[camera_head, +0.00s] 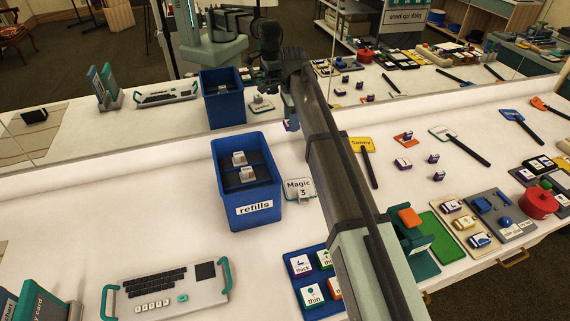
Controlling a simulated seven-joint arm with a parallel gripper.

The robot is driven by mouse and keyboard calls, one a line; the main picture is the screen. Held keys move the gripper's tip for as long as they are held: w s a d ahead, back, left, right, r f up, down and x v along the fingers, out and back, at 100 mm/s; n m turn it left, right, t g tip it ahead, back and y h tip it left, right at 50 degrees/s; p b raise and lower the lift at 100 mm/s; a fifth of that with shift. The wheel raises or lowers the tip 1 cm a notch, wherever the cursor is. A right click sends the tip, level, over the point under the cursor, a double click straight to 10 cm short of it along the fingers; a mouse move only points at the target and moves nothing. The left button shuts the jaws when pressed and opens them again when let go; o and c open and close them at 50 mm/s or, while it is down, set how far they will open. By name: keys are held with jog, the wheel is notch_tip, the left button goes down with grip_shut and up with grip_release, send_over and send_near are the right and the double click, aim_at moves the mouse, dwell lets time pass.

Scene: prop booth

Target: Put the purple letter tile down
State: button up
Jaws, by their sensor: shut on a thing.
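My gripper (290,119) is in the upper middle, beyond the blue refills bin and above the white table. It is shut on a small purple and white piece, the purple letter tile (291,126), which shows only as a sliver under the jaws. Its letter cannot be read. It hangs apart from the tabletop. Other small purple and white tiles lie right of my arm: one (403,163), a second (433,158) and a third (433,176). My arm crosses the middle and hides part of the table.
The blue refills bin (231,207) holds pale pieces. Near it stands a "Magic 3" card (299,186). A yellow paddle (361,146), keyboard (160,290), blue tile tray (291,264) and red pot (538,203) also stand around. A mirror runs along the back. White table is clear left of the bin.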

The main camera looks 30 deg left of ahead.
aim_at(285, 125)
jog(key=shift+n, duration=0.3)
jog(key=shift+s+a+f, duration=0.2)
jog(key=shift+s+f, duration=0.15)
jog(key=shift+f, duration=2.15)
jog(key=shift+s+a+f, duration=0.2)
jog(key=shift+s+f, duration=0.15)
jog(key=shift+f, duration=2.2)
jog(key=shift+s+a+f, duration=0.2)
jog(key=shift+s+f, duration=0.15)
jog(key=shift+f, duration=2.15)
jog(key=shift+f, duration=0.1)
jog(key=o, duration=1)
notch_tip(285, 125, up, 12)
jog(key=shift+r, duration=0.15)
